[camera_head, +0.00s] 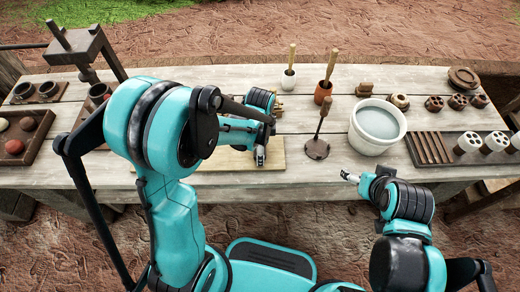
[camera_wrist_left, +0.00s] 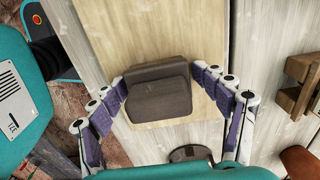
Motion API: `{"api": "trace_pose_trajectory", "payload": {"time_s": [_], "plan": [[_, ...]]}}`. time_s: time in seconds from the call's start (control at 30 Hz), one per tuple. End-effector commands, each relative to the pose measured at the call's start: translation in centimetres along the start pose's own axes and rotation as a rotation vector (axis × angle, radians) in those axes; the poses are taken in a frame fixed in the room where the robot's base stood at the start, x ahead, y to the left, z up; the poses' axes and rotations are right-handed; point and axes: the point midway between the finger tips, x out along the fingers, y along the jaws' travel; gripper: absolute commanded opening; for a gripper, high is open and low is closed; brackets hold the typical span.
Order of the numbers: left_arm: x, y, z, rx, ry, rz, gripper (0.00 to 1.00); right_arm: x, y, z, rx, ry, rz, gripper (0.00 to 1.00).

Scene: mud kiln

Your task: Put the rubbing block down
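The rubbing block (camera_wrist_left: 158,98) is a dark brown stepped block, seen in the left wrist view between the fingers of my left gripper (camera_wrist_left: 160,80). A fingertip lies against each side of it, with no clear gap. It is over or on a pale wooden board (camera_wrist_left: 180,22); I cannot tell whether it touches the board. In the head view my left gripper (camera_head: 260,155) is low over the board (camera_head: 213,163), and the block is hidden or too small to make out. My right gripper (camera_head: 349,177) is by the table's front edge, with nothing visible in it.
A round-footed stamp (camera_head: 317,148) stands just right of the board, with a white bucket (camera_head: 377,126) beyond it. A slatted rack (camera_head: 430,150) is at right; trays (camera_head: 24,137) and a press (camera_head: 82,52) are at left.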

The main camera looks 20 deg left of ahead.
Motion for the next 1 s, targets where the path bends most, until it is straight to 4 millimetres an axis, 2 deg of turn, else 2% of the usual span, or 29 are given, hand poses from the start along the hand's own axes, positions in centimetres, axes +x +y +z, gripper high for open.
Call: {"api": "trace_pose_trajectory", "payload": {"time_s": [0.13,0.23,0.6,0.7,0.87,1.0], "plan": [[-0.7,0.0,0.0,0.000,0.000,-0.001,0.74,-0.5,0.0,-0.4,0.000,0.000,0.000,0.79],[-2.0,0.0,0.0,0.000,0.000,-0.001,0.74,-1.3,0.0,-0.9,0.000,0.000,0.000,0.79],[-10.4,0.0,0.0,0.000,0.000,-0.001,0.74,-3.8,0.0,-2.7,0.000,0.000,0.000,0.79],[-11.8,0.0,0.0,0.000,0.000,-0.001,0.74,-4.2,0.0,-3.0,0.000,0.000,0.000,0.79],[-13.1,0.1,0.1,-0.009,0.002,-0.005,0.74,-4.4,0.0,-3.1,0.000,0.000,0.000,0.79],[-14.8,0.9,0.9,-0.122,0.025,-0.054,0.74,-4.4,0.0,-3.1,0.000,0.000,0.000,0.79]]}}
